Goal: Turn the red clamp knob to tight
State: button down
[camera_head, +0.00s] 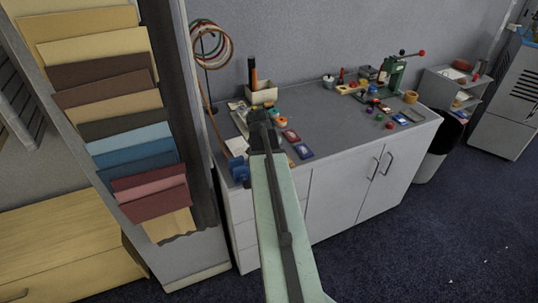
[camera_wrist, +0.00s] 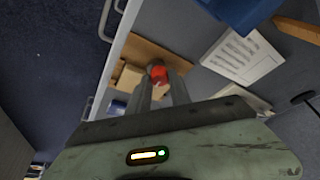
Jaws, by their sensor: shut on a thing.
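The red clamp knob (camera_wrist: 158,75) shows in the wrist view between the tips of my gripper's two grey fingers. My gripper (camera_wrist: 161,84) is shut on it. The knob is over a brown wooden board (camera_wrist: 136,48) near the edge of the grey counter. Which way the knob is turned cannot be read. In the head view my gripper (camera_head: 262,125) is over the left part of the counter (camera_head: 340,147), and my arm hides the knob there.
A blue object (camera_head: 238,170) stands at the counter's left front. A printed sheet (camera_wrist: 243,57) lies beside the board. A green press (camera_head: 394,75) stands at the back right. A sample rack (camera_head: 120,110) rises left.

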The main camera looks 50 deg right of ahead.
jog(key=c, duration=1.2)
grip_release()
jog(key=shift+w, duration=0.15)
jog(key=p+v, duration=0.7)
jog(key=shift+a+r, duration=0.2)
jog(key=shift+r, duration=0.1)
